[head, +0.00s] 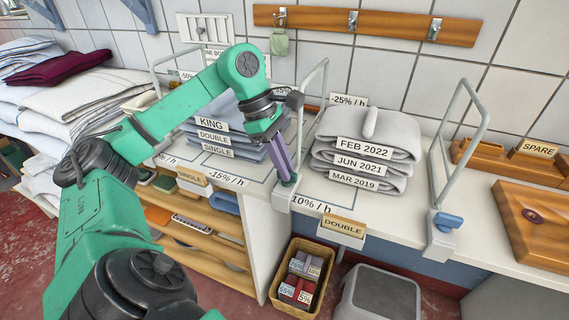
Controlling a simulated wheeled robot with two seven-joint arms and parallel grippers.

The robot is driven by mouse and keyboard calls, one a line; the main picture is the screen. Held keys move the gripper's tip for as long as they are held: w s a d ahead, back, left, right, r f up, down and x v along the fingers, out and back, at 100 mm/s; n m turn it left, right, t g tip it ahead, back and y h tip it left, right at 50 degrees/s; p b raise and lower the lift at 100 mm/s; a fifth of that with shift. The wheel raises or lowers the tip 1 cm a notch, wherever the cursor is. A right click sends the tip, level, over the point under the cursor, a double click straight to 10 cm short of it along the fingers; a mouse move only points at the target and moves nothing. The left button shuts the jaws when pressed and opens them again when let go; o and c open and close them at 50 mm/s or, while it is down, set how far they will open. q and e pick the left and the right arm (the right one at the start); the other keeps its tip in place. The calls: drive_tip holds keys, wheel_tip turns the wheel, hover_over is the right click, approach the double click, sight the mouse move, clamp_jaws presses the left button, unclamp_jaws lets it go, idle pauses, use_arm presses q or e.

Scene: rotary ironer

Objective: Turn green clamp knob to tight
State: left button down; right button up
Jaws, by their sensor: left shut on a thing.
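The green clamp knob (289,182) sits on top of a pale clamp (281,199) at the counter's front edge, below a wire divider. My left gripper (287,174) points down at it with purple fingers, and the fingers are shut on the knob, hiding most of it. I cannot read the knob's angle. A second clamp with a blue knob (448,221) stands farther right on the same edge. My right gripper is not in view.
Folded linen stacks labelled KING, DOUBLE and SINGLE (215,138) stand behind my arm. A grey dated stack (367,150) stands right of the clamp. A wire divider (322,75) rises close beside my gripper.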

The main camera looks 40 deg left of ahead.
use_arm(q)
drive_tip(key=c, duration=0.9)
unclamp_jaws()
drive_tip(key=shift+o, duration=0.2)
drive_tip(key=p+v, duration=0.7)
drive_tip(key=v, duration=0.7)
drive_tip(key=shift+r, duration=0.3)
